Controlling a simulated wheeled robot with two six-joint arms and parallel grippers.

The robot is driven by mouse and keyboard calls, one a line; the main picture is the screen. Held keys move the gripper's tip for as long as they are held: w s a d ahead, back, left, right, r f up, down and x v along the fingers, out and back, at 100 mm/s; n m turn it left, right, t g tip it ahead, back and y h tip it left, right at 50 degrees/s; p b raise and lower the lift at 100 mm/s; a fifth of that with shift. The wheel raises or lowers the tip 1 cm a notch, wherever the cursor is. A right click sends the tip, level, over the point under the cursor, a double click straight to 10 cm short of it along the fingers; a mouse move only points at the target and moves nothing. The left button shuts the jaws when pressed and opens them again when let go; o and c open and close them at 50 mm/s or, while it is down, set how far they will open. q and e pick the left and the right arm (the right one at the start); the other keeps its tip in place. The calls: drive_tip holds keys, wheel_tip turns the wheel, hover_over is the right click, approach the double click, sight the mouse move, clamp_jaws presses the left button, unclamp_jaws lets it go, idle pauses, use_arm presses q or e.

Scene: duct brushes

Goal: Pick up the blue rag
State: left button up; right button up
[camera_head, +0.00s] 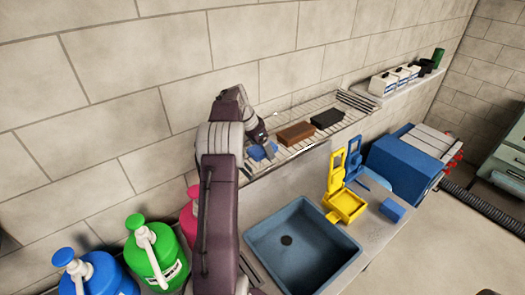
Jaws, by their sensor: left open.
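A blue cloth-like thing (262,152), which looks like the rag, lies at the left end of the wire rack above the sink. It is partly hidden by my left arm and gripper. My left gripper (257,141) is open, pointing down right at the blue rag. I cannot tell whether the fingers touch it. My right gripper is not in view.
A brown block (296,133) and a black block (327,118) lie on the wire rack (310,142). Pump bottles (153,257) stand at the lower left.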

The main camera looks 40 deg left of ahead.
use_arm(q)
drive_tip(key=c, duration=1.5)
drive_tip(key=shift+o, duration=0.2)
drive_tip(key=shift+r, duration=0.4)
drive_tip(key=r, duration=0.2)
drive_tip(key=r+b, duration=0.1)
drive_tip(key=r, duration=0.1)
drive_tip(key=shift+w+d, duration=0.15)
drive_tip(key=shift+d, duration=0.25)
drive_tip(key=w+d+r, duration=0.3)
drive_tip(key=d+r, duration=0.3)
drive_tip(key=d, duration=0.4)
drive_tip(key=shift+w+r, duration=0.3)
drive_tip(key=shift+r, duration=0.1)
drive_tip(key=shift+d, duration=0.1)
drive_tip(key=o, duration=0.5)
drive_tip(key=c, duration=0.3)
